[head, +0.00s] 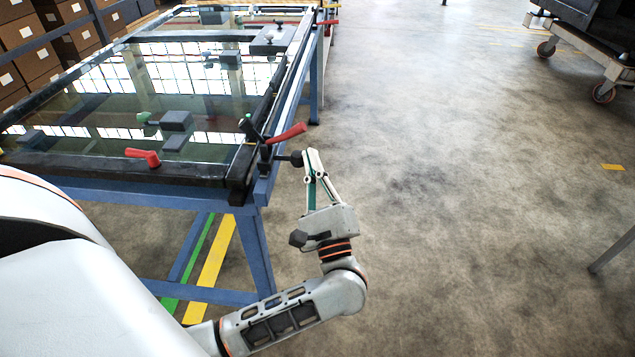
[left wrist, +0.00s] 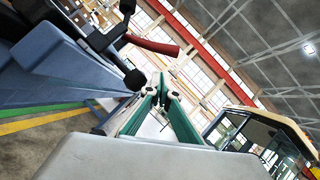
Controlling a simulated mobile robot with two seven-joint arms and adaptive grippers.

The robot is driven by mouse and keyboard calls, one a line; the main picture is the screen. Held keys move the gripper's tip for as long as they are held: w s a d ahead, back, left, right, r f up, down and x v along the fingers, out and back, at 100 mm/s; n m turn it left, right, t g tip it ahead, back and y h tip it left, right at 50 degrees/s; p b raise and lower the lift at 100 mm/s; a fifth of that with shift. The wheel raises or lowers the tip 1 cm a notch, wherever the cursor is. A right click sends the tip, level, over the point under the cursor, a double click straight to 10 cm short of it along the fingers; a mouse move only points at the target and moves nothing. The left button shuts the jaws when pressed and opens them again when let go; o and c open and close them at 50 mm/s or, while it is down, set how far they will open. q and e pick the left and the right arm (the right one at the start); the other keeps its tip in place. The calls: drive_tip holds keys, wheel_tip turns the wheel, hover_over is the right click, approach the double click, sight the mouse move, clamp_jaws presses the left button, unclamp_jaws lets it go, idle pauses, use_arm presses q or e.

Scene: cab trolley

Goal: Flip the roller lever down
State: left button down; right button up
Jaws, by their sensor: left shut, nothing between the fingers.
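A red-handled lever (head: 287,133) sits at the near right corner of the trolley frame, its handle pointing out to the right and slightly up. Below it a black ball knob (head: 297,158) sticks out from the frame's side. My left gripper (head: 311,152) is shut and empty, pointing away from me just right of the knob. In the left wrist view, the red handle (left wrist: 152,45) is up and left of my gripper's tips (left wrist: 160,80), and the black knob (left wrist: 133,79) is close at their left. I cannot tell whether the gripper touches the knob. My right gripper is not in view.
The blue-framed trolley (head: 258,245) carries a glass pane (head: 90,100). Other red handles sit on its near edge (head: 143,158) and far right corner (head: 328,22). Shelved boxes (head: 30,70) stand behind left. A wheeled cart (head: 590,50) is far right; the floor between is clear.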

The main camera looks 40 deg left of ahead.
sight(285, 135)
use_arm(q)
drive_tip(key=shift+s+a+r, duration=0.15)
drive_tip(key=shift+a+r, duration=0.3)
drive_tip(key=shift+r, duration=0.2)
drive_tip(key=shift+s+a+r, duration=0.15)
drive_tip(key=shift+a+r, duration=0.25)
drive_tip(key=shift+r, duration=0.2)
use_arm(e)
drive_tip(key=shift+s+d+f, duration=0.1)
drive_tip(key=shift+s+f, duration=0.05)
use_arm(q)
drive_tip(key=shift+r+n, duration=0.15)
drive_tip(key=shift+n, duration=0.25)
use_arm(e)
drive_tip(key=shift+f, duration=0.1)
use_arm(q)
drive_tip(key=shift+r+n+g, duration=0.15)
drive_tip(key=shift+n+g, duration=0.15)
drive_tip(key=shift+g, duration=0.1)
